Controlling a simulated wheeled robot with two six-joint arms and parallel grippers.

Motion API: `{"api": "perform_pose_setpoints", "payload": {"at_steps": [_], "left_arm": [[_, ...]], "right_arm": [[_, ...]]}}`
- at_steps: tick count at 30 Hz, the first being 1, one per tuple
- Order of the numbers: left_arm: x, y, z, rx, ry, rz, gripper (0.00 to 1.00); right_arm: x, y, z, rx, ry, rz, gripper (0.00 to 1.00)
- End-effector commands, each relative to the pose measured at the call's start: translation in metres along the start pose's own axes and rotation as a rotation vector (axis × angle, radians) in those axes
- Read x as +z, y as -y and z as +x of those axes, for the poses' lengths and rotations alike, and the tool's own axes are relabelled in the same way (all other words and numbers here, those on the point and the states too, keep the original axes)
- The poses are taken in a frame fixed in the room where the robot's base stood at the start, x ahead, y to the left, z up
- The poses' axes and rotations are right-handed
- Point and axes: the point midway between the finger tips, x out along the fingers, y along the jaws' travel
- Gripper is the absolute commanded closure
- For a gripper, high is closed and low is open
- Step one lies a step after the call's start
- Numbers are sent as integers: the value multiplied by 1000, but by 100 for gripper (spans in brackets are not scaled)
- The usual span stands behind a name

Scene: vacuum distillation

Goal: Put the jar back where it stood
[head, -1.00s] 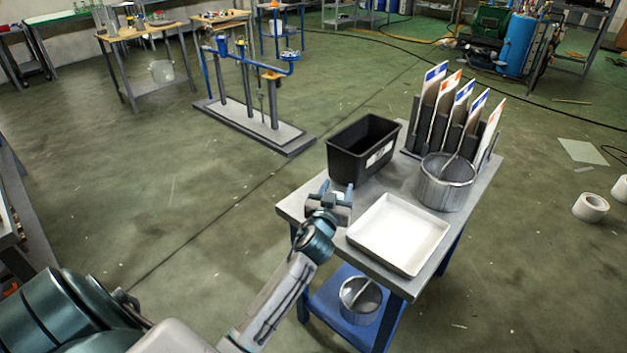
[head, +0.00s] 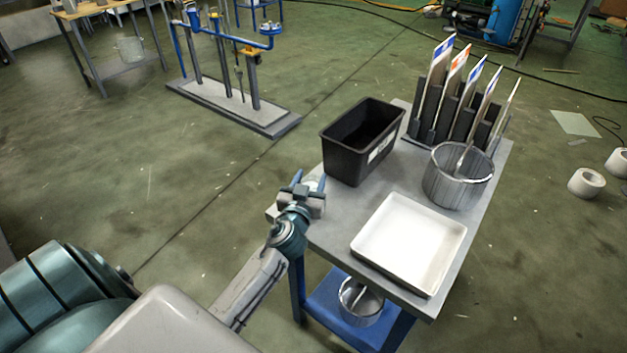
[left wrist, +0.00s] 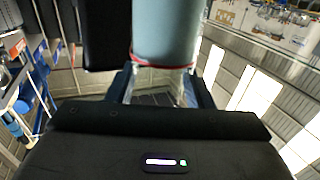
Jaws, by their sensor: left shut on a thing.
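My left gripper (head: 310,183) is at the left edge of the small grey table, just left of and in front of the black bin. It is shut on the jar, of which only a small pale part shows between the fingers in the head view. In the left wrist view the jar (left wrist: 166,32) is a pale blue cylinder with a red line round its near end, beyond the gripper's fingers (left wrist: 158,88). Whether the jar touches the table cannot be told. My right gripper is not in view.
On the grey table (head: 339,232) stand a black bin (head: 350,153), a white tray (head: 408,243), a metal pot (head: 455,180) and a dark rack (head: 432,110) of upright plates. Another pot (head: 360,303) is on the blue lower shelf (head: 325,300).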

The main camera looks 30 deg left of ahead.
Motion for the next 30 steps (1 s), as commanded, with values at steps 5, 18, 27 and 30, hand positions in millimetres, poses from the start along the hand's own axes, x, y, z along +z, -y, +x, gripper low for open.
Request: {"api": "perform_pose_setpoints", "payload": {"at_steps": [5, 18, 27, 30], "left_arm": [[-1, 0, 0, -1, 0, 0, 97], [0, 0, -2, 0, -1, 0, 31], [4, 0, -50, 0, 0, 0, 31], [4, 0, -74, 1, 0, -2, 31]], "right_arm": [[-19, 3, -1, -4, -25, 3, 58], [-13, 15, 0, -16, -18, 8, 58], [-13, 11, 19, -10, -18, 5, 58], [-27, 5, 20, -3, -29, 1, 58]]}}
